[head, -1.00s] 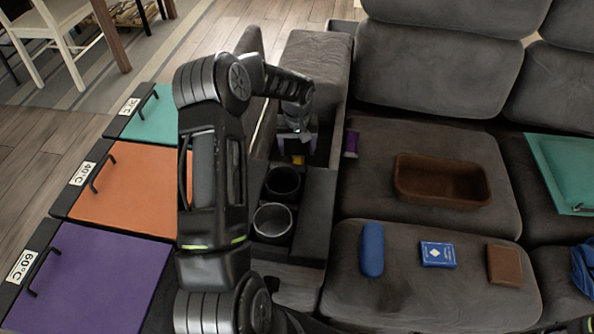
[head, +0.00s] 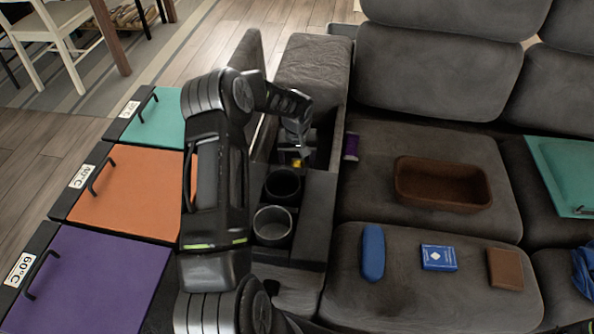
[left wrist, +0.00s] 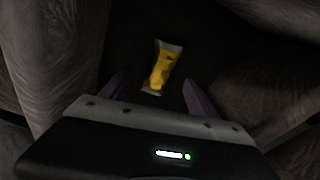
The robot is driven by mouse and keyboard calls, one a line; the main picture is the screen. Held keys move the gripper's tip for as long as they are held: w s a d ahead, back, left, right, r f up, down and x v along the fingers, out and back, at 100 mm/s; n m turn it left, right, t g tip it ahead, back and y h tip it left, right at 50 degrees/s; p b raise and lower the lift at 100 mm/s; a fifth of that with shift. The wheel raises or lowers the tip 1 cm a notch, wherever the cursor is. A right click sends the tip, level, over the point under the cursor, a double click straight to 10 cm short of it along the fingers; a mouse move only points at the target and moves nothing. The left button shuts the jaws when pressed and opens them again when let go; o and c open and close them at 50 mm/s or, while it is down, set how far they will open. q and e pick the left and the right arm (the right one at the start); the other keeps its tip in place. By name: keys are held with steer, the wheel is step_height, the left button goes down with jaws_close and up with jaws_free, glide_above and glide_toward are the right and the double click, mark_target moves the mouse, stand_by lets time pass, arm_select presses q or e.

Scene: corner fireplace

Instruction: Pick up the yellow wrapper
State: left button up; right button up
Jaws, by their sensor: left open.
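The yellow wrapper (left wrist: 160,68) lies at the bottom of the dark storage bin in the sofa's console, seen in the left wrist view. It has pale crimped ends. In the head view only a small yellow patch of the wrapper (head: 297,163) shows beneath my left gripper. My left gripper (left wrist: 153,88) is open and empty. It points down into the bin, and the wrapper lies ahead of and between its two purplish fingers. I cannot tell exactly how far the fingers are from it. My right gripper is out of the head view.
Two cup holders (head: 273,226) sit in front of the bin. The bin's raised lid (head: 247,50) and the sofa armrest (head: 313,62) stand close around my arm.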

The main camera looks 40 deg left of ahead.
arm_select(q)
step_height(320, 180, down, 3)
steer(key=shift+a+r, duration=0.1)
steer(key=shift+w, duration=0.1)
stand_by(0.5)
jaws_close()
stand_by(0.6)
